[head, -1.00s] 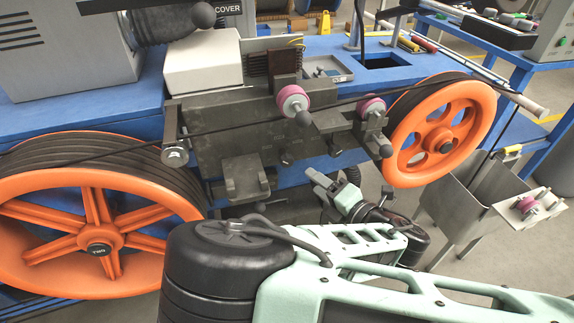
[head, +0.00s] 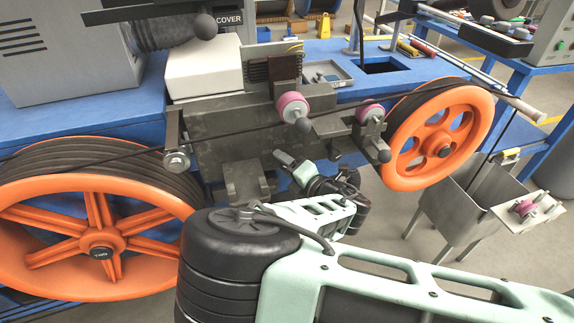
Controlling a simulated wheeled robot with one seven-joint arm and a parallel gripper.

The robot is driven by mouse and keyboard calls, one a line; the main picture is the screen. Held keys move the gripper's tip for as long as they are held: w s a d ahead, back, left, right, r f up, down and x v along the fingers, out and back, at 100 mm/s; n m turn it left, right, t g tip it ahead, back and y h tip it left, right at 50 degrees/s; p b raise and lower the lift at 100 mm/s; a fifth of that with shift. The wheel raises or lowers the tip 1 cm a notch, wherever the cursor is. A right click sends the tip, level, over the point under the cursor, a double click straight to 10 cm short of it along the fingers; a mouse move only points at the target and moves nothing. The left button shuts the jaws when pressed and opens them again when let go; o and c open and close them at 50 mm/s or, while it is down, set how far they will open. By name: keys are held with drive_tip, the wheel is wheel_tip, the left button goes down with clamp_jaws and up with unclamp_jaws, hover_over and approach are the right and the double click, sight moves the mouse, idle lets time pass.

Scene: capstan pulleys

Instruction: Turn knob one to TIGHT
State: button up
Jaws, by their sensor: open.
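No knob label or TIGHT mark is readable, so I cannot tell which knob is knob one. A dark ball knob (head: 303,124) sits below the left pink roller on the machine's front. Another dark ball knob (head: 384,156) hangs below the right pink roller. A third ball knob (head: 204,26) is at the upper left by the grey housing. My gripper (head: 290,164) is open and appears empty, in front of the machine, below the left roller's knob and apart from it in the picture. My own forearm hides part of the lower front.
Large orange pulleys stand left (head: 97,250) and right (head: 440,145), with a dark cable (head: 235,135) running between them past the pink rollers (head: 291,105). A dark bracket (head: 247,180) juts out left of my gripper. A metal bin (head: 465,205) stands at the right.

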drive_tip(key=c, duration=1)
drive_tip(key=shift+o, duration=0.2)
